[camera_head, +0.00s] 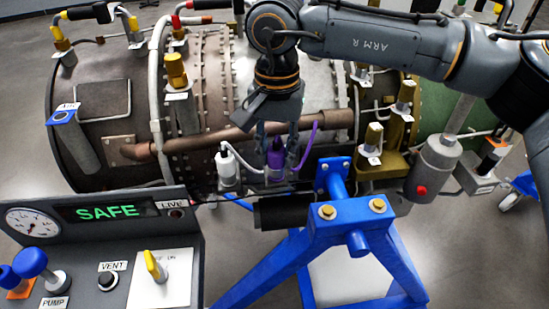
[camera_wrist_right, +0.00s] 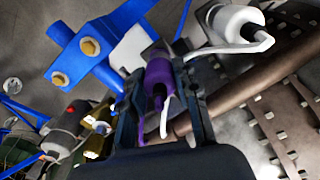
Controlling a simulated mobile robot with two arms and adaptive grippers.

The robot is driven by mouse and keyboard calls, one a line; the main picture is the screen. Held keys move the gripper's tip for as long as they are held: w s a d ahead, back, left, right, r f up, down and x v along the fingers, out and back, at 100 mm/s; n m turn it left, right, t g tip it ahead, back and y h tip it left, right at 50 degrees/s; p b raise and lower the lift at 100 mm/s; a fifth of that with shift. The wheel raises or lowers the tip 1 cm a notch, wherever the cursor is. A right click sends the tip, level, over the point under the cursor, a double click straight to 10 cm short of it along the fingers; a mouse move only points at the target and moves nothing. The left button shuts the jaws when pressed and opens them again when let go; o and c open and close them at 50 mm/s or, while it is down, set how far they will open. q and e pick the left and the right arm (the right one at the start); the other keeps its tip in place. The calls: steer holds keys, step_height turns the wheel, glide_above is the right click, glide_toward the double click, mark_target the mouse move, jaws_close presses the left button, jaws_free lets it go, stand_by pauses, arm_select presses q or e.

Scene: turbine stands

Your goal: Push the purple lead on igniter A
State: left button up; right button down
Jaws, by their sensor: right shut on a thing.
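The purple lead (camera_head: 276,157) stands upright at the engine's lower front side, with its purple cable rising to the right. It also shows in the right wrist view (camera_wrist_right: 158,76). My right gripper (camera_head: 276,165) points down from above and is shut on the purple lead's connector, one finger on each side. In the right wrist view, the fingers (camera_wrist_right: 161,90) flank the purple body. The lead's lower end and its seat on the igniter are partly hidden, so I cannot tell how far it is seated. My left gripper is out of view.
A white lead (camera_head: 226,168) stands close to the left of the purple one. A brown pipe (camera_head: 230,137) runs just behind. The blue stand (camera_head: 340,220) is at the lower right. A control panel (camera_head: 100,220) reading SAFE, with a yellow switch (camera_head: 154,265), is at the lower left.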

steer(key=shift+r, duration=0.3)
steer(key=shift+r+p, duration=0.65)
steer(key=shift+r, duration=0.25)
step_height(320, 180, up, 10)
steer(key=p, duration=0.7)
step_height(320, 180, up, 15)
steer(key=p, duration=1.1)
glide_above(276, 148)
